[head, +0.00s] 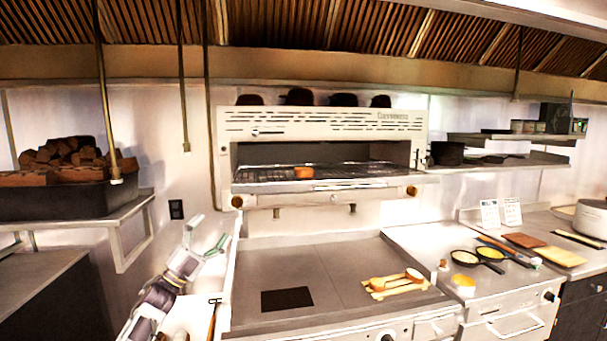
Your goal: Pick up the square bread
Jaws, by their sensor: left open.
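A small orange-brown block (304,172), which looks like the square bread, sits on the rack of the wall-mounted grill oven (320,122), near its front edge. It is too small to make out its exact shape. My left gripper (209,231) is open and empty, raised at the left side of the griddle, below and to the left of the block and well apart from it. My right gripper is not in view.
Below the oven is a flat griddle (330,258) with a dark square (287,299) and a wooden board (397,288) bearing round items. Small pans (479,260) stand on the right counter. A wood-filled bin (60,200) is on the left shelf.

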